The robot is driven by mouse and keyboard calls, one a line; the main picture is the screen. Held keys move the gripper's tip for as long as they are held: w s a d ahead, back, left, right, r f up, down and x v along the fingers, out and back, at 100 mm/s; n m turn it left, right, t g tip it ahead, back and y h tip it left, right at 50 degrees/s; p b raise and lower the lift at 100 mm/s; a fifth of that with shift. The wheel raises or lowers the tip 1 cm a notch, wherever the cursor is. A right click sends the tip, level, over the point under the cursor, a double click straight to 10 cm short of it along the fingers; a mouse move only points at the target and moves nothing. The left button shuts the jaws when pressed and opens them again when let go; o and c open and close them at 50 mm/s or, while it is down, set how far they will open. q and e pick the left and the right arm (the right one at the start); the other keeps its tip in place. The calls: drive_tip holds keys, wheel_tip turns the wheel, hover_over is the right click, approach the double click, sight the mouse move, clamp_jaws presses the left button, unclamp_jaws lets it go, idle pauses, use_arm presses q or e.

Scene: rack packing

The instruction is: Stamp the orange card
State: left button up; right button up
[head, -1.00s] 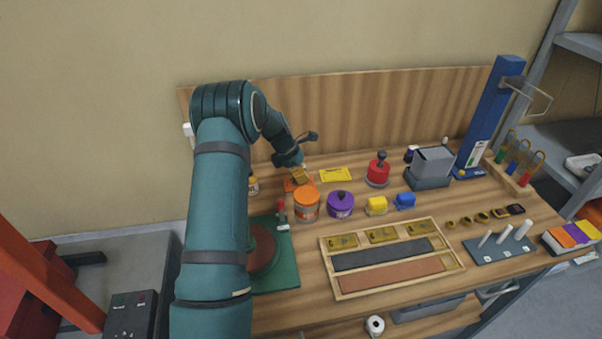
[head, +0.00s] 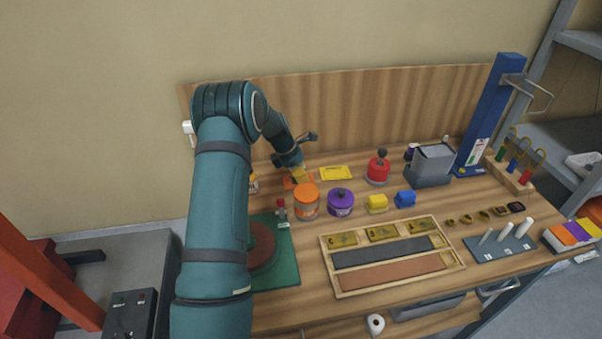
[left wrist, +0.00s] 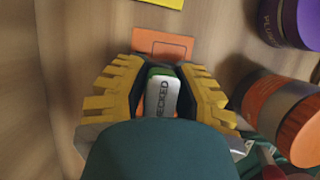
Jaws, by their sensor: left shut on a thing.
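My left gripper (head: 299,174) is at the back left of the workbench, pointing down at the orange card (head: 289,184). In the left wrist view its yellow fingers (left wrist: 158,95) are shut on a stamp (left wrist: 162,92) with a pale top, partly readable as "CHECKED", and a green edge. The orange card shows in that view (left wrist: 165,42) just beyond the fingertips, with a darker outlined box on it. Part of the card is hidden behind the gripper and stamp. I cannot tell whether the stamp touches the card. My right gripper is not in view.
A yellow card (head: 336,172) lies right of the orange one. An orange-lidded jar (head: 306,203) and a purple jar (head: 340,203) stand close in front. A red stand (head: 378,168) is further right. A wooden tray (head: 335,284) lies at the front.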

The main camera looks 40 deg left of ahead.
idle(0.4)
use_arm(q)
drive_tip(key=shift+r+p, duration=2.85)
drive_tip(key=shift+r, duration=0.65)
